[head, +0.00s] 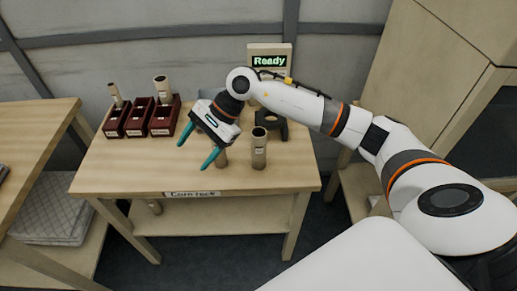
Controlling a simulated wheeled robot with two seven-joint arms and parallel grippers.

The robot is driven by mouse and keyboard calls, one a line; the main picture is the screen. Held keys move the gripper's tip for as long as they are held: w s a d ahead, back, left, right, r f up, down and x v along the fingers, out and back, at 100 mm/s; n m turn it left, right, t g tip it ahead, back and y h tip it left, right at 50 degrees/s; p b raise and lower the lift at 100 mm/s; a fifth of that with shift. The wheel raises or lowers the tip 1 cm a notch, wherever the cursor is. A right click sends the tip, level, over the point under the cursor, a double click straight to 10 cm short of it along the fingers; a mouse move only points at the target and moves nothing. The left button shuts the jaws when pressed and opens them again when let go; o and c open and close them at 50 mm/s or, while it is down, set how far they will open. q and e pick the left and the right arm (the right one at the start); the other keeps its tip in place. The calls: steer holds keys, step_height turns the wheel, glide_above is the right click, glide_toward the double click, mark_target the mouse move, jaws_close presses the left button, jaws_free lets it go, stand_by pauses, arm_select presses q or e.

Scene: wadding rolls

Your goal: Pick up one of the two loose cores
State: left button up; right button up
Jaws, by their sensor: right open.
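A tan core (259,150) stands upright on the wooden table, its dark open end facing up. Nothing shows between the fingers. I cannot tell whether it touches the second core. My left gripper is not in view.
Several dark red boxes (138,120) stand at the table's left back; two tan tubes (161,88) stick up from them. A black holder (272,123) and a "Ready" display (269,61) are at the back. The table's front left (125,172) is clear.

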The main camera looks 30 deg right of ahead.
steer(key=w+d+n+h, duration=0.1)
steer(key=d+h, duration=0.3)
steer(key=d, duration=0.3)
step_height(320, 180, up, 2)
steer(key=n+h, duration=0.1)
steer(key=h, duration=0.3)
glide_above(259, 132)
steer(key=shift+s+a+g, duration=0.1)
steer(key=shift+a+g, duration=0.25)
steer(key=shift+g, duration=0.05)
steer(key=shift+h, duration=0.3)
steer(key=f, duration=0.1)
steer(key=f+p, duration=0.1)
steer(key=f, duration=0.1)
steer(key=f+p, duration=0.1)
steer(key=f, duration=0.1)
steer(key=shift+d+f, duration=0.25)
steer(key=shift+d, duration=0.15)
step_height(259, 132, down, 6)
steer(key=shift+a+r+p, duration=0.1)
steer(key=shift+r+p, duration=0.15)
steer(key=shift+p, duration=0.95)
steer(key=shift+f, duration=0.3)
steer(key=shift+c, duration=0.6)
steer(key=c, duration=1)
steer(key=shift+o, duration=0.2)
steer(key=shift+r, duration=0.1)
